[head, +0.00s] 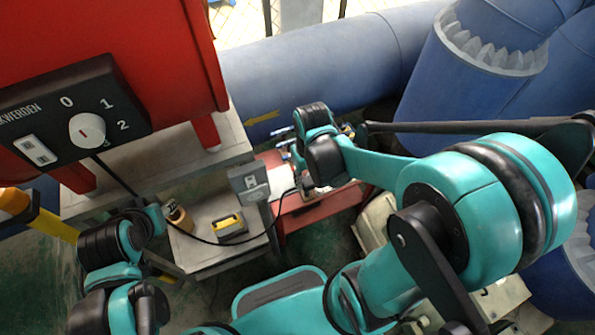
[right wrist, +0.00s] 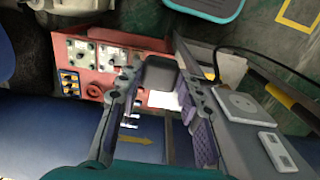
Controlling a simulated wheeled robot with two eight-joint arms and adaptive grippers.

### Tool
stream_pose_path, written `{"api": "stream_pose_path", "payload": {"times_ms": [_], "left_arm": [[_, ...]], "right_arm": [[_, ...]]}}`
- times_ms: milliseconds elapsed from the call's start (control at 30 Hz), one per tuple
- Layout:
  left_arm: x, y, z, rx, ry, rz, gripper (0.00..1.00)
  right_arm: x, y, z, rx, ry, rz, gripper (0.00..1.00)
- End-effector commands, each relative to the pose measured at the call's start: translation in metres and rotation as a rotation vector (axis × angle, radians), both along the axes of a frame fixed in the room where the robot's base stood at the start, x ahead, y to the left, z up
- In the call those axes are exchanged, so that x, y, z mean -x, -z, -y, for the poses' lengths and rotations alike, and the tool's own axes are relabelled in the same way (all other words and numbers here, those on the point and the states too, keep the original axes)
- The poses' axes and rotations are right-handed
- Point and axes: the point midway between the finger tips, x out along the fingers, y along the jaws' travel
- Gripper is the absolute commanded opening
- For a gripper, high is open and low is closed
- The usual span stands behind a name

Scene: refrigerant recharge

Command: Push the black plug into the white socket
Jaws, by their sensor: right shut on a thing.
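The black plug (right wrist: 160,72) is held between the fingertips of my right gripper (right wrist: 160,90), which is shut on it. In the head view my right gripper (head: 303,180) is just right of a grey box (head: 247,184), with the plug mostly hidden there. The white socket (right wrist: 240,104) is a round face on a square plate on that box, to the right of the plug in the right wrist view. The plug is apart from the socket. My left gripper (head: 150,216) is at the left, beside a tan object; its jaws are unclear.
A red cabinet (head: 120,40) with a black dial panel (head: 60,118) stands at the upper left. A black cable (head: 240,242) loops over the low table (head: 200,262), where a yellow-and-black device (head: 230,226) lies. A red machine (right wrist: 90,85) is near; blue pipes (head: 330,65) run behind.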

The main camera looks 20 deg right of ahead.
Motion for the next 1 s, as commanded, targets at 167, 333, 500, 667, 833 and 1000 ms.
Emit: {"api": "stream_pose_path", "payload": {"times_ms": [167, 333, 500, 667, 833, 1000], "left_arm": [[0.0, -0.001, 0.0, 0.0, 0.0, 0.0, 0.4], [0.0, -0.001, 0.0, 0.0, 0.0, 0.0, 0.4], [0.0, 0.0, 0.0, 0.0, 0.0, 0.0, 0.4], [0.0, 0.01, 0.0, 0.0, 0.0, 0.0, 0.4], [0.0, 0.022, 0.0, 0.0, 0.0, 0.0, 0.4], [0.0, 0.027, 0.0, 0.0, 0.0, 0.0, 0.4]], "right_arm": [[0.004, -0.002, 0.002, 0.0, 0.0, 0.0, 0.1], [0.004, -0.002, 0.002, 0.0, 0.0, 0.0, 0.1], [0.001, -0.001, 0.002, 0.0, 0.0, 0.0, 0.1], [-0.033, 0.015, -0.001, 0.0, 0.009, 0.0, 0.1], [-0.082, 0.041, -0.007, 0.0, 0.024, 0.0, 0.1], [-0.107, 0.056, -0.011, 0.0, 0.033, 0.0, 0.1]]}}
